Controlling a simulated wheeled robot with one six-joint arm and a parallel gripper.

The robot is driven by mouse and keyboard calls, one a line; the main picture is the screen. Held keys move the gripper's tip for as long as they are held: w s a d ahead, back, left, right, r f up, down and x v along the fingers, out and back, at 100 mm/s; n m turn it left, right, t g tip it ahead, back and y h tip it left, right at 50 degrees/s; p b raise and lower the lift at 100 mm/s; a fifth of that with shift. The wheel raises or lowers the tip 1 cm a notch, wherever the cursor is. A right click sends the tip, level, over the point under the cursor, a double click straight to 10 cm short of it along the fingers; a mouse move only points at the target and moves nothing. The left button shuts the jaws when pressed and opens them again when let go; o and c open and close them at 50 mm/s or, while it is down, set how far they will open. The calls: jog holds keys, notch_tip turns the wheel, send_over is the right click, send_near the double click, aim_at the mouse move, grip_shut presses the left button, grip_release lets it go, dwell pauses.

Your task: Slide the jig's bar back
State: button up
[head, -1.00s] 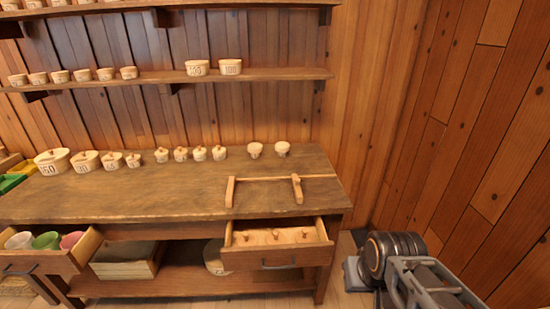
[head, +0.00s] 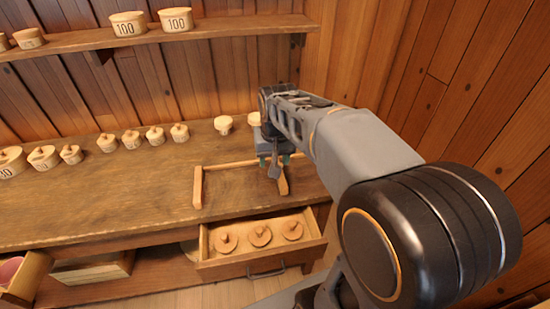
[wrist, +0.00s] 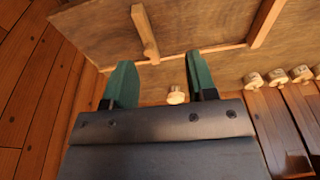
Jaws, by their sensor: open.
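The jig lies on the bench top near its right end: a thin wooden rail (head: 238,166), a fixed-looking left bar (head: 198,187) and a right bar (head: 283,184). My gripper (head: 275,163) is over the rail's right part, at the right bar's far end, and hides some of it. In the wrist view my open green fingers (wrist: 160,60) are empty. The right bar (wrist: 143,28) shows ahead of them, its rail end lying between the fingertips sideways. I cannot tell the height gap. The rail (wrist: 185,53) and other bar (wrist: 264,22) also show.
Small lidded pots (head: 131,140) line the back of the bench, with two knobbed pieces (head: 223,124) behind the jig. An open drawer (head: 262,245) with three round lidded pieces sticks out below. A wood wall stands close on the right. The bench left of the jig is clear.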

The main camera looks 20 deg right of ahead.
jog(key=w+d+m+g, duration=0.25)
jog(key=w+d, duration=0.45)
jog(key=w, duration=0.4)
jog(key=shift+m+t, duration=0.25)
jog(key=shift+m, duration=0.1)
jog(key=f, duration=0.9)
jog(key=f+p, duration=0.1)
jog(key=f, duration=0.4)
jog(key=shift+w+f, duration=0.25)
jog(key=shift+w, duration=0.05)
grip_shut()
